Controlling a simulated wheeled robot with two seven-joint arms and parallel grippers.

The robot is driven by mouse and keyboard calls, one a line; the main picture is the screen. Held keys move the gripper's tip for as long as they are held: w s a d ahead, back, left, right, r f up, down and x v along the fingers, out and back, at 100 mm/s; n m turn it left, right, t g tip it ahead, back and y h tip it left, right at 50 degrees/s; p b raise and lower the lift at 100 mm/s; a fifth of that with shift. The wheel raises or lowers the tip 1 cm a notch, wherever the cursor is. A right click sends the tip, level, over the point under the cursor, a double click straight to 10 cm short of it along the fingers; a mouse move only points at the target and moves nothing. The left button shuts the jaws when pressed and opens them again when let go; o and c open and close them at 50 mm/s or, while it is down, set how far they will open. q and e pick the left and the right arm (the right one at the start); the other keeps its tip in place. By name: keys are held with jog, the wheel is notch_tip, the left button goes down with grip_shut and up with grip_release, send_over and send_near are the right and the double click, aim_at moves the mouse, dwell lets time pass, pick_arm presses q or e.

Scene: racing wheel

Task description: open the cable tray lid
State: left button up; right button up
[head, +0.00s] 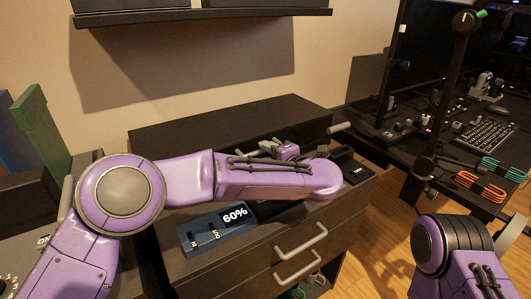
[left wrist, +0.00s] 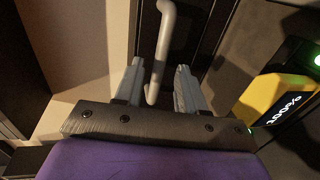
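A grey bar handle (left wrist: 160,50) is fixed to a dark panel (left wrist: 190,25) in the left wrist view; I cannot tell for sure that this panel is the cable tray lid. My left gripper (left wrist: 160,68) is open, one finger on each side of the handle, with gaps visible on both sides. In the head view my left arm reaches across the black cabinet (head: 200,132), and its gripper (head: 268,148) is small and partly hidden behind my wrist. My right forearm shows at the lower right of the head view, but its gripper is out of frame.
A blue box reading 60% (head: 217,227) sits on the cabinet's front top, above grey drawer handles (head: 300,241). A yellow device reading 100% (left wrist: 275,108) is right of my left gripper. A black desk with a keyboard (head: 485,135) and coiled cables (head: 480,185) stands right.

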pick_arm(q)
jog(key=shift+x, duration=0.8)
grip_shut()
jog(key=w+a+r+g+h+p, duration=0.2)
jog(key=w+r+g+h+p, duration=0.1)
jog(key=r+p, duration=1.4)
jog(key=shift+g+p, duration=0.8)
jog(key=shift+p, duration=1.6)
jog(key=shift+a, duration=0.15)
